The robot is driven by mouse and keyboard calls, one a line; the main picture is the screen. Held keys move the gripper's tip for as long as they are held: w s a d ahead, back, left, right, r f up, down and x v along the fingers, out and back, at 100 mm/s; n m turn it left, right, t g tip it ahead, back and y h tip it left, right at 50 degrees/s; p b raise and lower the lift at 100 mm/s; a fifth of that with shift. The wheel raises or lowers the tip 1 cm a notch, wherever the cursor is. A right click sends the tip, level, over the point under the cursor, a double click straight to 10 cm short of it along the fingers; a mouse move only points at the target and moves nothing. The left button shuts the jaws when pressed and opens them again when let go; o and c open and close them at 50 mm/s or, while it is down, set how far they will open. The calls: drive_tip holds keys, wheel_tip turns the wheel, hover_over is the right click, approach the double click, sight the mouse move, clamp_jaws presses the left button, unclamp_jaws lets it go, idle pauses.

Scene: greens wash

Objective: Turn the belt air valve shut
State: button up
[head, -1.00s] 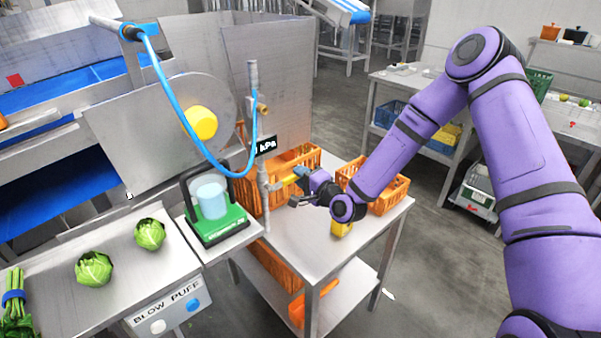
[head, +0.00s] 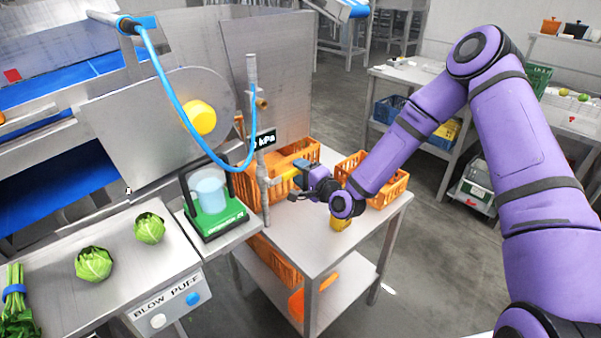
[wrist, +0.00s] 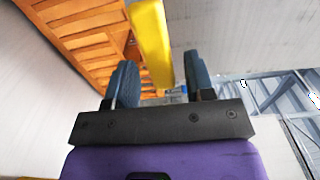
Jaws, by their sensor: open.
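The belt air valve is on the upright grey pipe (head: 262,185) beside the belt machine. Its yellow lever (head: 284,175) sticks out from the pipe to the right, roughly level. My gripper (head: 299,176) is at the lever's outer end, with its blue fingers pointing at the pipe. In the wrist view the yellow lever (wrist: 150,40) runs between the two open fingers (wrist: 159,75), with a gap to the right finger. I cannot tell whether it touches the left finger. A small black kPa display (head: 264,140) is on the pipe above; its figure is partly hidden.
Orange crates stand behind the pipe (head: 300,152) and right of my gripper (head: 392,188) on a steel table (head: 300,235). A green-based device with a clear blue vessel (head: 209,190) is left of the pipe. A blue hose (head: 175,100) loops above.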

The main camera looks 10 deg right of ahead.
drive_tip(key=v, duration=1)
drive_tip(key=shift+s+d, duration=0.25)
drive_tip(key=shift+s, duration=0.1)
drive_tip(key=s+d+r+n+g+h, duration=0.35)
drive_tip(key=d+r+n+h, duration=0.2)
drive_tip(key=r, duration=0.45)
drive_tip(key=s+d+r+n+g+h, duration=0.35)
drive_tip(key=d+r+n, duration=0.2)
drive_tip(key=r, duration=0.45)
drive_tip(key=s+d+r+g, duration=0.1)
drive_tip(key=s+r, duration=0.3)
drive_tip(key=s, duration=0.3)
drive_tip(key=s+d+r+g, duration=0.1)
drive_tip(key=s+r, duration=0.3)
drive_tip(key=s, duration=0.4)
drive_tip(key=s+d+r+h, duration=0.1)
drive_tip(key=s+d+r, duration=0.1)
drive_tip(key=s, duration=0.6)
drive_tip(key=shift+s+r+g, duration=0.2)
drive_tip(key=shift+r+g, duration=0.2)
drive_tip(key=shift+r, duration=0.5)
